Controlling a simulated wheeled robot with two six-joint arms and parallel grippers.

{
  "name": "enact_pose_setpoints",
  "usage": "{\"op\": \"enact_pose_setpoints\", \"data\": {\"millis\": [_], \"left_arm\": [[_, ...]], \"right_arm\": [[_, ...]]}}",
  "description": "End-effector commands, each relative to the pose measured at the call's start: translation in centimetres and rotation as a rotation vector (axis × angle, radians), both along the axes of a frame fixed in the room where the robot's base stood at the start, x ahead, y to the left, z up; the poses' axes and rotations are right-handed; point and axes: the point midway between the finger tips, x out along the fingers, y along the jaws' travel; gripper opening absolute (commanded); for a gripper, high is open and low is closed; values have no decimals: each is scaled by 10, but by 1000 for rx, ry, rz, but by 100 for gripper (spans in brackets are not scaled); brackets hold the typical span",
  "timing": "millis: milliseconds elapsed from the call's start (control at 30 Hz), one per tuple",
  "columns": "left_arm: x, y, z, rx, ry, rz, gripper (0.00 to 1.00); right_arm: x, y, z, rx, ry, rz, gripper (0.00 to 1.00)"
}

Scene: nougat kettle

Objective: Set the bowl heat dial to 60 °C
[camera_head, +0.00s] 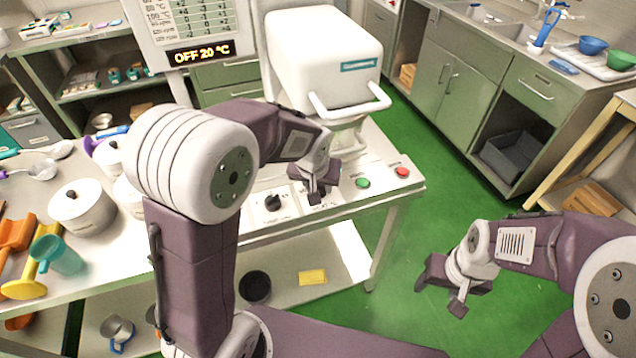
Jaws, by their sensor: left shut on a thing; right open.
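The mixer's front control panel (290,215) carries a black dial (272,203) with small print too small to read. My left gripper (318,194) is on the panel just right of that dial. It is shut on a second dial, which its fingers mostly hide. I cannot read which of the dials is the bowl heat dial. The display (202,53) reads "OFF 20 °C". My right gripper (455,292) is open and empty over the green floor, apart from the panel.
A green button (362,183) and a red button (402,172) sit right of my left gripper. The white mixer head (325,58) stands behind it. White pots (82,208) and scoops crowd the table's left. A yellow sponge (312,277) lies on the lower shelf.

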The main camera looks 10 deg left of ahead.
Motion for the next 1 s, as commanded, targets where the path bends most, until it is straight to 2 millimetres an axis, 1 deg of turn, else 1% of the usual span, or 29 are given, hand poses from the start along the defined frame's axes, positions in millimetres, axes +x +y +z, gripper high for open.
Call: {"op": "enact_pose_setpoints", "data": {"millis": [567,600,667,933,1000], "left_arm": [[1,0,1,-2,-2,34,0],[1,0,1,-2,-2,34,43],[1,0,1,-2,-2,34,59],[0,0,0,-1,-1,33,59],[-1,0,4,-2,-2,33,59]], "right_arm": [[0,0,0,0,0,0,59],[0,0,0,0,0,0,59],[0,0,0,0,0,0,59],[0,0,0,0,0,0,59],[0,0,1,0,0,0,59]]}}
